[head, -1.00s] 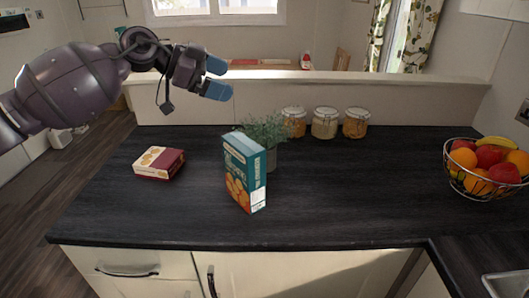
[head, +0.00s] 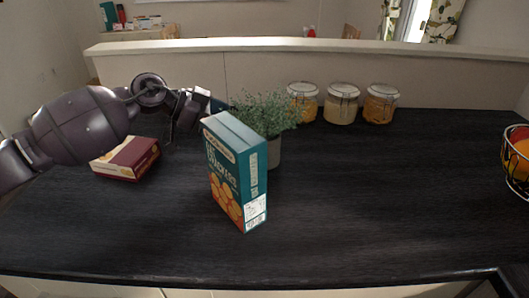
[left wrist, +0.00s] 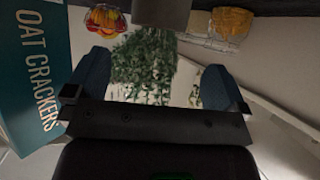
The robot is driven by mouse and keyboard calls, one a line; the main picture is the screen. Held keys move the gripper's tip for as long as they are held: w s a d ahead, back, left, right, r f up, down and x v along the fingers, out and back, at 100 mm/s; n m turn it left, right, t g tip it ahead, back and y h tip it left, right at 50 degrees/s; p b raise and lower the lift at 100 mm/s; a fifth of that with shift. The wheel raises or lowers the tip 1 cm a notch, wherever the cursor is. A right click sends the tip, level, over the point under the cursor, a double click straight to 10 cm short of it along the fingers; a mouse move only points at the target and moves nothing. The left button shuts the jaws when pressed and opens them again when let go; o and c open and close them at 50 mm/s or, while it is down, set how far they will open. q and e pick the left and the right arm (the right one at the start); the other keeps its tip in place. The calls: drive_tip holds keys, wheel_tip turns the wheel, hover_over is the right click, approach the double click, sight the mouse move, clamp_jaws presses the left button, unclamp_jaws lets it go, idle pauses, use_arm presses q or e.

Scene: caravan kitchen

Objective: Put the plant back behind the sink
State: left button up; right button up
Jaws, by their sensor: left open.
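The plant (head: 265,110) has bushy green leaves in a grey pot (head: 274,153). It stands upright on the dark counter, partly hidden behind the cracker box. My left gripper (left wrist: 153,85) is open and empty in the left wrist view, with the plant's leaves (left wrist: 145,62) showing between its blue fingers. The grey pot (left wrist: 162,14) shows at the top edge of that view. In the head view the fingertips are partly hidden behind the box, left of the plant. I cannot tell whether they touch the leaves. The sink and my right gripper are not visible.
A teal oat crackers box (head: 237,175) stands just in front of the plant; it is close beside one finger in the left wrist view (left wrist: 30,75). A smaller box (head: 126,159) lies left. Several jars (head: 342,104) stand behind. A fruit basket (head: 516,160) is right. The counter's front right is clear.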

sight(268, 135)
use_arm(q)
drive_tip(key=b+x, duration=0.3)
drive_tip(key=x, duration=0.7)
drive_tip(key=shift+w+d+f, duration=0.1)
drive_tip(key=shift+d+f, duration=0.1)
drive_tip(key=shift+d, duration=0.25)
drive_tip(key=shift+r, duration=0.2)
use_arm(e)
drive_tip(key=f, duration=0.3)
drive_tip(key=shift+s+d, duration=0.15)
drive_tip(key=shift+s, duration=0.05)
use_arm(q)
drive_tip(key=c, duration=1.1)
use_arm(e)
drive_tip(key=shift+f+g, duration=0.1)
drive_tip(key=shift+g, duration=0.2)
